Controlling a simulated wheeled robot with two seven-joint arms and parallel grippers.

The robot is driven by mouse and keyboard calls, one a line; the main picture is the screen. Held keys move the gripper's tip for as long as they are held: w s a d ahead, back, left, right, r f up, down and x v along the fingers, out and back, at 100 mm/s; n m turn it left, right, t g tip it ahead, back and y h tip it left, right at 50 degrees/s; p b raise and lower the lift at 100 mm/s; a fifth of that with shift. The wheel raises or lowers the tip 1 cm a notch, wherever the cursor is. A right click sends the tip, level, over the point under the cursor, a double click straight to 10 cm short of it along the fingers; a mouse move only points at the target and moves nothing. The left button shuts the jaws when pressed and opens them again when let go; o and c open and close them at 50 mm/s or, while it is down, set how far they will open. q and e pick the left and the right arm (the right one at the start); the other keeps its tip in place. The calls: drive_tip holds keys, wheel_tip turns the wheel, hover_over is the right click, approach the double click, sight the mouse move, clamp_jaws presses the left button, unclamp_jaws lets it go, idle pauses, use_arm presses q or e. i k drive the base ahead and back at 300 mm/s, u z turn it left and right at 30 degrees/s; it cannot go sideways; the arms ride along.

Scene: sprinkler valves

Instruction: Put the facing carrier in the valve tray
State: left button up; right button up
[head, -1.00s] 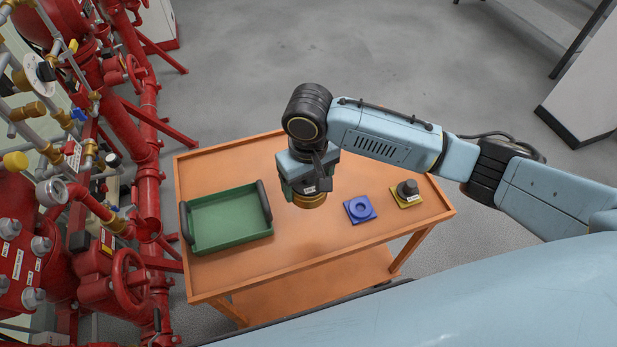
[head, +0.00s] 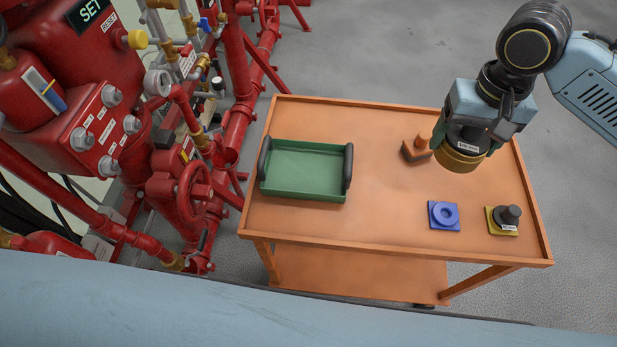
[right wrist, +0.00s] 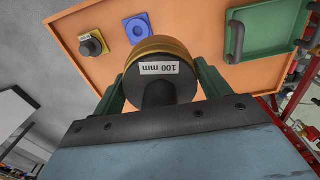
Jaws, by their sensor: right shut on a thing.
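The facing carrier (head: 458,160) is a round piece with a brass-coloured rim and a dark centre. My right gripper (head: 466,138) is shut on it and holds it above the right part of the orange cart. In the right wrist view the carrier (right wrist: 166,46) sits between the two green fingers, its "100 mm" label showing. The valve tray (head: 305,197) is green with dark end handles and stands empty on the cart's left side. It also shows at upper right in the right wrist view (right wrist: 283,48). My left gripper is out of view.
A blue square piece with a ring (head: 443,216) and a yellow plate with a black knob (head: 506,216) lie at front right of the cart (head: 380,225). An orange-brown block (head: 415,150) stands near the gripper. Red valve pipes (head: 195,190) rise left. The cart's middle is clear.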

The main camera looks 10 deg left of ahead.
sight(307, 172)
drive_tip(key=k, duration=0.45)
drive_tip(key=z, duration=1.75)
drive_tip(key=i, duration=0.5)
drive_tip(key=u, duration=3.45)
